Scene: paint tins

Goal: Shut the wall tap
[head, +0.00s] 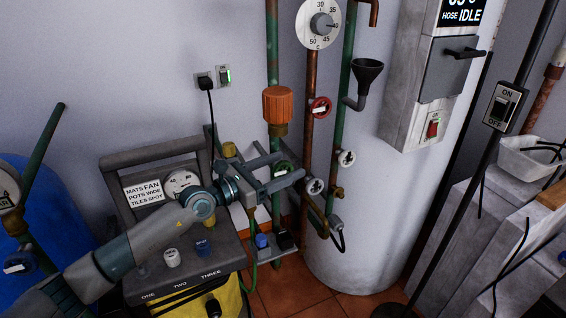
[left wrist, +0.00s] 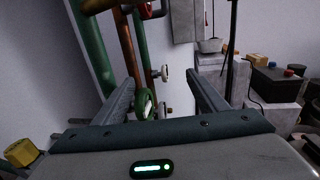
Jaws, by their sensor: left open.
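A green handwheel (head: 285,168) sits on the pipework at the wall, partly hidden by my gripper. My left gripper (head: 290,166) is open, its fingers pointing right at this wheel. In the left wrist view the green wheel (left wrist: 146,103) shows between the fingers, nearer the left one; I cannot tell whether they touch. A red handwheel (head: 320,107) is higher on the copper pipe. White handwheels (head: 315,187) (head: 347,158) are to the right. No label shows which is the wall tap. My right gripper is not in view.
Vertical green and copper pipes (head: 311,80) stand close by, with an orange cap (head: 277,103) and a black funnel (head: 367,72). A grey switch box (head: 428,85) hangs to the right.

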